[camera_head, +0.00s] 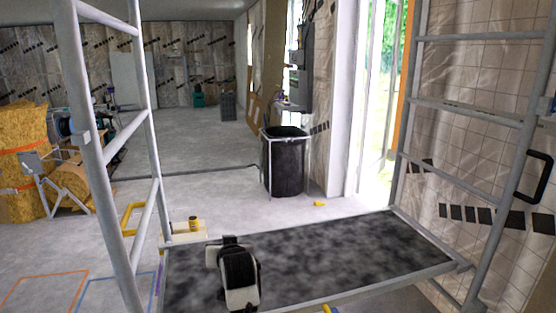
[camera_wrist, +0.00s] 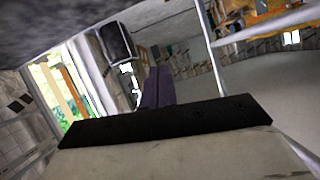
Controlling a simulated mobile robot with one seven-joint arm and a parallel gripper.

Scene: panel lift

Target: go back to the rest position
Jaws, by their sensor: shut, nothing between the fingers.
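My gripper (camera_wrist: 158,74) shows in the wrist view as two dark purple fingers pressed together, with nothing between them. The wrist picture is turned over, with the black bin hanging from the top. In the head view a white and black part of my arm stands in front of the dark mottled deck (camera_head: 345,250) of a grey metal scaffold, near its left end. The fingers cannot be made out in the head view. A dark mottled surface also fills the upper left of the wrist view; whether the gripper touches anything there cannot be told.
Grey ladder frames (camera_head: 148,125) rise at both ends of the deck. Behind it stand a black bin (camera_head: 285,165) and a bright doorway. Straw-coloured bales (camera_head: 22,165) are at the left. The floor (camera_head: 195,125) towards the back is largely clear.

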